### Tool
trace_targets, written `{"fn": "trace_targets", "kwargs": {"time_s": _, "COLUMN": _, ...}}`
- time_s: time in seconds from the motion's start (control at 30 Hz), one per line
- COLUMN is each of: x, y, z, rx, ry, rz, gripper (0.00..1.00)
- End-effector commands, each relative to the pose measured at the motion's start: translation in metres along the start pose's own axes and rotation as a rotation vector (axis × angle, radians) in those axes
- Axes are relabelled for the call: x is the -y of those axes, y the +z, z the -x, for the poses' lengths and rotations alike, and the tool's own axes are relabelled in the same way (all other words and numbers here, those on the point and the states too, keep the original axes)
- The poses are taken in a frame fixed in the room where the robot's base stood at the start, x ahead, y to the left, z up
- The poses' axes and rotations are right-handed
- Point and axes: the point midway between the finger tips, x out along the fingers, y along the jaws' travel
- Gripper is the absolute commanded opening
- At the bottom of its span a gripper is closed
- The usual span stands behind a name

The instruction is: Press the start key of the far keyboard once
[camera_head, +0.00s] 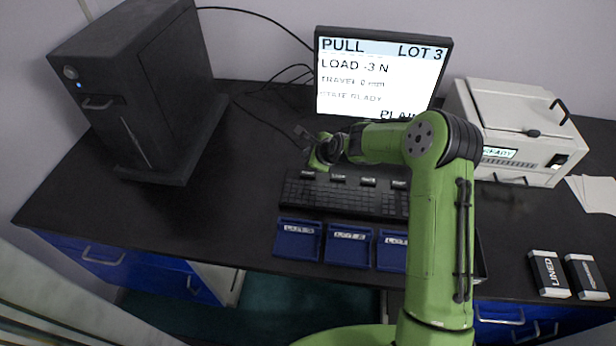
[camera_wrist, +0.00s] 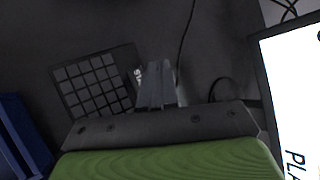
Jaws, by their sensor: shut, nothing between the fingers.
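A black keyboard (camera_head: 340,195) lies on the dark bench below the monitor, with several light-labelled keys along its back edge. My arm covers its right end. In the wrist view its block of square keys (camera_wrist: 92,85) shows left of my fingers. A white-lettered label (camera_wrist: 138,76) there is partly hidden by the fingers and cannot be fully read. My gripper (camera_wrist: 155,68) is shut and empty, its fingers side by side. In the head view my gripper (camera_head: 304,136) is small and dark, above the bench behind the keyboard's left part. I cannot tell whether it touches anything.
The monitor (camera_head: 380,75) reads PULL, LOT 3, LOAD -3 N and what looks like STATE READY. Blue lot trays (camera_head: 349,246) sit before the keyboard. A black tower (camera_head: 140,85) stands left, a white instrument (camera_head: 515,130) right. Black cables run behind my gripper. The front-left bench is clear.

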Motion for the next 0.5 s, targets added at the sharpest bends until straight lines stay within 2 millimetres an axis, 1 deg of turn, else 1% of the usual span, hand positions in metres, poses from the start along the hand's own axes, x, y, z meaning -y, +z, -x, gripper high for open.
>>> {"fn": "trace_targets", "kwargs": {"time_s": 0.03, "x": -0.007, "y": -0.007, "z": -0.01, "rx": 0.0, "ry": 0.0, "rz": 0.0, "gripper": 0.0}}
{"fn": "trace_targets", "kwargs": {"time_s": 0.23, "x": -0.022, "y": -0.022, "z": -0.03, "rx": 0.0, "ry": 0.001, "rz": 0.0, "gripper": 0.0}}
{"fn": "trace_targets", "kwargs": {"time_s": 0.37, "x": -0.026, "y": -0.026, "z": -0.036, "rx": 0.001, "ry": 0.0, "rz": 0.0, "gripper": 0.0}}
{"fn": "trace_targets", "kwargs": {"time_s": 0.5, "x": -0.026, "y": -0.026, "z": -0.036, "rx": 0.001, "ry": -0.001, "rz": 0.0, "gripper": 0.0}}
